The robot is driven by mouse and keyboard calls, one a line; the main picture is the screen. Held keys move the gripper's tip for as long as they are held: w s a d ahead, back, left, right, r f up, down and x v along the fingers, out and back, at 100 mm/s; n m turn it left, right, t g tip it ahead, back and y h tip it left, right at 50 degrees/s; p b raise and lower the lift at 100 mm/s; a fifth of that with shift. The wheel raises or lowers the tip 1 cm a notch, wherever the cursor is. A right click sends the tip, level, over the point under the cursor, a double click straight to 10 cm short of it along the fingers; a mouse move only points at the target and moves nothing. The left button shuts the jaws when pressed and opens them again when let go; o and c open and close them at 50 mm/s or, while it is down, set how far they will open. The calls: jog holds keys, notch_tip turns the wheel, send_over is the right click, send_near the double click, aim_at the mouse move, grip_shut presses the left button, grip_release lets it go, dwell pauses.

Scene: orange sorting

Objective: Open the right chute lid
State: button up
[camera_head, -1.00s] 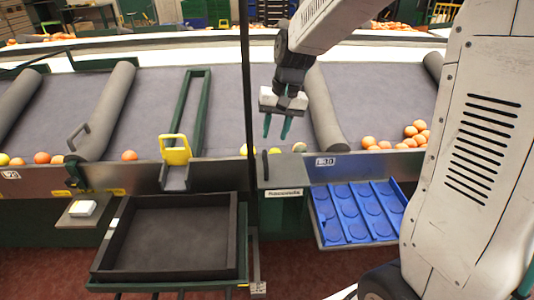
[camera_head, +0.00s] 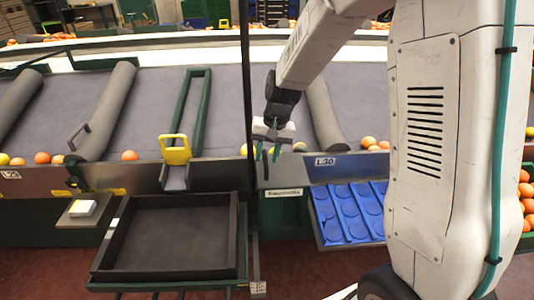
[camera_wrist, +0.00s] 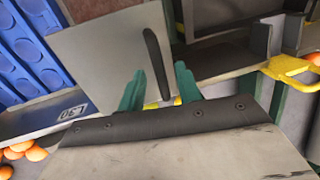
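The right chute lid is a grey panel (camera_wrist: 95,55) with a slim black bar handle (camera_wrist: 156,60) in the wrist view. In the head view the black handle (camera_head: 265,166) stands left of the L30 label. My gripper (camera_head: 267,152) is open, its two teal fingers just above the handle. In the wrist view the fingertips (camera_wrist: 156,80) lie on either side of the handle's lower part; I cannot tell whether they touch it. Nothing is held. The lid appears closed, and my gripper hides part of its upper area in the head view.
A blue cupped tray (camera_head: 345,212) lies right of the lid, and an empty black tray (camera_head: 170,280) to the left. A yellow-handled flap (camera_head: 176,150) stands left, past a dark upright post (camera_head: 248,90). Oranges (camera_head: 368,142) rest along the sloped belt's lower edge.

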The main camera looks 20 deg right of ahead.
jog(key=shift+c, duration=0.3)
grip_shut()
jog(key=shift+d+r, duration=0.1)
